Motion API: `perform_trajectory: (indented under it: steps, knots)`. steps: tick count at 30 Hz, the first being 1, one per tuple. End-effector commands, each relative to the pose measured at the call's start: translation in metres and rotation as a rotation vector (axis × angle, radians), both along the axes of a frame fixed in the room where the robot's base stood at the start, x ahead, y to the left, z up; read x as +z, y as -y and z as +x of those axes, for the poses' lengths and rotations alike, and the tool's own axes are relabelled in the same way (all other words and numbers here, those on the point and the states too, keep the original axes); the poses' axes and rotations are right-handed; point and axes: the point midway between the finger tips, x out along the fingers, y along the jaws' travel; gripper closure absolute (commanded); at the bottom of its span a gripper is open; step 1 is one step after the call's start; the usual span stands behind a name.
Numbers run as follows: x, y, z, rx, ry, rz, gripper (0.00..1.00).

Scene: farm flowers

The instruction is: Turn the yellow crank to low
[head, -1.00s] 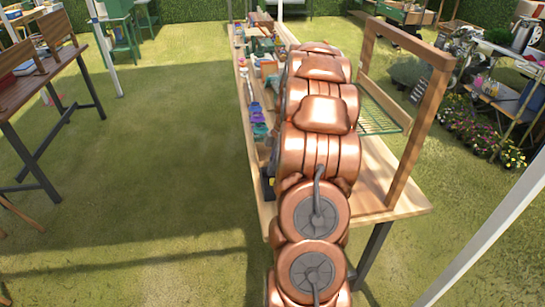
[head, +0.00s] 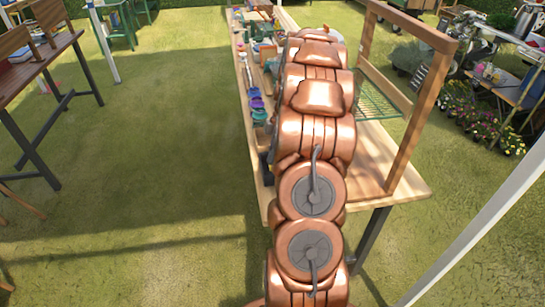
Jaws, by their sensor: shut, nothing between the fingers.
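The yellow crank cannot be made out in the head view. My copper-coloured arm stretches along the long wooden table (head: 410,183) and covers much of its middle. My gripper is not visible; the arm links hide the area around its end. A small dark object (head: 265,170) shows at the table's left edge beside my arm, too small to identify.
Purple and teal items (head: 257,106) line the table's left edge. A wooden frame (head: 416,110) with a green wire rack (head: 378,100) stands on the right. Open grass (head: 160,150) lies left, before another table (head: 35,58). Potted flowers (head: 484,120) stand far right.

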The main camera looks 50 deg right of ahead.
Motion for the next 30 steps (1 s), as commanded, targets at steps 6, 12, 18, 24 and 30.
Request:
perform_trajectory:
  steps: [6,12,18,24,30]
  knots:
    - [-0.005,0.002,0.002,0.001,-0.026,0.019,1.0]
    - [-0.013,0.001,0.002,0.0,-0.064,0.049,1.0]
    - [-0.021,0.001,0.003,0.002,-0.063,0.048,1.0]
    - [-0.031,0.002,0.004,0.0,-0.06,0.048,1.0]
    - [-0.039,0.002,0.003,0.001,-0.059,0.047,1.0]
